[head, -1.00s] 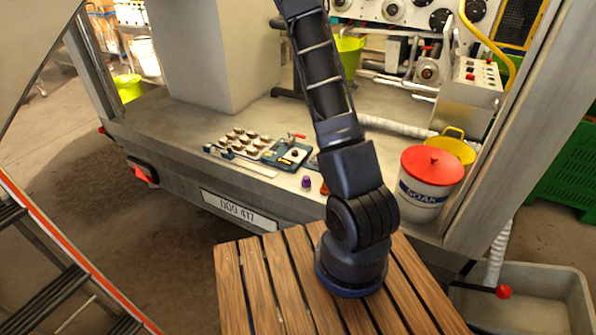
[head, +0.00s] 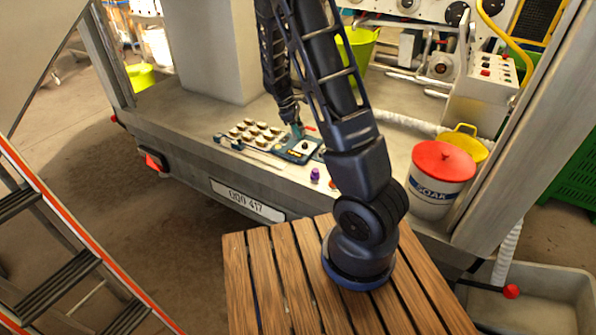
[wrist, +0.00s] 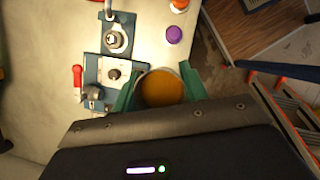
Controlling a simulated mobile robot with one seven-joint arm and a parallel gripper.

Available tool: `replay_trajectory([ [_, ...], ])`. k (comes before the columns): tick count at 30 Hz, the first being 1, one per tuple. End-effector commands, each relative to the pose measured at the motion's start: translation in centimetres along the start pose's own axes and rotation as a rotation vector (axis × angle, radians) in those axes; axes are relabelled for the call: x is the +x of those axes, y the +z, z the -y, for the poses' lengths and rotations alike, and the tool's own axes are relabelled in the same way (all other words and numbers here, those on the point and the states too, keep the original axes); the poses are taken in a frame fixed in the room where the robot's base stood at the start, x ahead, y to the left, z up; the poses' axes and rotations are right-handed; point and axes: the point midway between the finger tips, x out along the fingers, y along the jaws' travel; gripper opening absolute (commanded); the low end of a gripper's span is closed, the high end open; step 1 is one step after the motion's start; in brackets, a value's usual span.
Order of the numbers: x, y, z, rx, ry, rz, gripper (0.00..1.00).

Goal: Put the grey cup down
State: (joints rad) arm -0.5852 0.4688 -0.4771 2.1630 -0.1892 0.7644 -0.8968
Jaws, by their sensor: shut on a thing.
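The grey cup (wrist: 161,88) is in the wrist view, seen from above. A thin grey rim surrounds an orange-brown inside. My gripper (wrist: 158,88) is shut on it, with one green finger on each side. In the head view my gripper (head: 297,131) is low over the trailer deck, at the blue fixture. I cannot make out the cup there. The blue fixture (head: 291,154) has a pale plate with a dark knob (wrist: 114,74), just left of the cup in the wrist view. I cannot tell whether the cup touches anything beneath it.
Several small round pieces (head: 262,126) sit in a rack left of the fixture. A purple piece (head: 315,175) stands near the deck edge. A red-lidded SOAK bucket (head: 437,185) and a yellow bucket (head: 465,142) stand right. A red-handled clamp (wrist: 78,80) is close by.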

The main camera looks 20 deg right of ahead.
Motion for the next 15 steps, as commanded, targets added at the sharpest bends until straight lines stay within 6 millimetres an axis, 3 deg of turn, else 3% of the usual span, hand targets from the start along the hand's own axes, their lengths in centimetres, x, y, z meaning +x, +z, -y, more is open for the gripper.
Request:
replay_trajectory([
  [15, 8.9, -3.6, 0.0, 0.000, -0.002, 0.003, 0.18],
])
